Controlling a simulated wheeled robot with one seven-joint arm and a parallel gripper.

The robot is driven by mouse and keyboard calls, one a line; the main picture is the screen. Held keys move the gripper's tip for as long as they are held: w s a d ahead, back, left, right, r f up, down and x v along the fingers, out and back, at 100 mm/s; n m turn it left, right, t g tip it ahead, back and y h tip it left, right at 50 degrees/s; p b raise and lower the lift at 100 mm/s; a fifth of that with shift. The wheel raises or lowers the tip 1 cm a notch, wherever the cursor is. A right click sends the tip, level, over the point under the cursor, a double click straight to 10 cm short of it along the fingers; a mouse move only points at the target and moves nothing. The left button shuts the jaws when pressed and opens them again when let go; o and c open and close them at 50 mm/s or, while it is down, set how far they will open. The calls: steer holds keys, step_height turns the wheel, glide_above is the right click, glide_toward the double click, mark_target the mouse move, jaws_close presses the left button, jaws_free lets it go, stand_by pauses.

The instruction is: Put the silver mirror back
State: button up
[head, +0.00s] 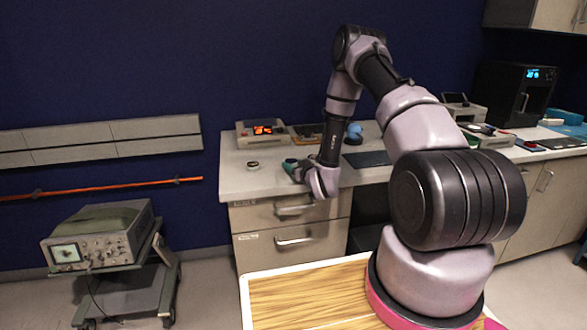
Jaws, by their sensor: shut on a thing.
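My gripper (299,171) is over the left part of the pale counter (236,187), near its front edge and above the drawers. It is shut on a small dark thing with a teal part (290,162). My wrist hides part of this thing, and it is too small to tell whether it is the silver mirror. A small round pale-and-dark piece (253,165) sits on the counter to the left of my gripper, apart from it.
A box with a lit orange display (262,130) stands at the counter's back left. A blue round item (354,130) and a dark flat pad (367,158) are right of my forearm. A cart with an oscilloscope (95,240) stands at left. Counter room is clear around the round piece.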

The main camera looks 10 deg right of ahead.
steer(key=shift+f, duration=0.55)
steer(key=shift+f, duration=0.15)
steer(key=o, duration=1.4)
